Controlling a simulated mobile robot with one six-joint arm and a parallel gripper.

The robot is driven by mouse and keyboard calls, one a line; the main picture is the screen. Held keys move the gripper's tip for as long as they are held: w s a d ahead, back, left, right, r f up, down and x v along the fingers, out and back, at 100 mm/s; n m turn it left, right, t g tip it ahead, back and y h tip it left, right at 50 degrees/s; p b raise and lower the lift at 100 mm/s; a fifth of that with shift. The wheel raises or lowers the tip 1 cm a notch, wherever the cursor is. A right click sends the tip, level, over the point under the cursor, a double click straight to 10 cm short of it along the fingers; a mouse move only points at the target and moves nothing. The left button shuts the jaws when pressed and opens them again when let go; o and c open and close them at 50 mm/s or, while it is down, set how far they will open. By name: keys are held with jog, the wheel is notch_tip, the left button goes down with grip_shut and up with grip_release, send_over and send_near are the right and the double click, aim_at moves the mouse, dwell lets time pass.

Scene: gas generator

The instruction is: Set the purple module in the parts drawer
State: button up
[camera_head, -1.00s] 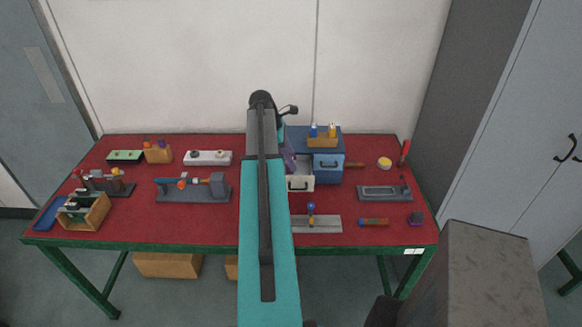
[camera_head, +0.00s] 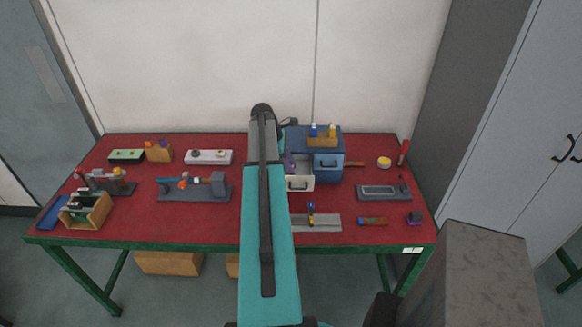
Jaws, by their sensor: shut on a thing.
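The purple module (camera_head: 290,164) shows as a small purple shape just right of my arm, at the left side of the open parts drawer (camera_head: 300,184). The drawer is pale inside and pulled out from a blue cabinet (camera_head: 328,166). My gripper (camera_head: 288,152) is mostly hidden behind my own teal and black arm. It is shut on the purple module at the drawer's left part. Whether the module touches the drawer floor cannot be told.
A box with blue and yellow items (camera_head: 322,140) stands on the cabinet. A grey plate with an upright tool (camera_head: 314,222) lies in front of the drawer. Bare red table (camera_head: 350,200) lies between.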

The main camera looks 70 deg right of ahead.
jog(key=shift+f, duration=0.2)
jog(key=o, duration=1.1)
jog(key=shift+r, duration=0.15)
jog(key=shift+b+v, duration=2.15)
jog(key=shift+v, duration=3.8)
jog(key=shift+s, duration=0.1)
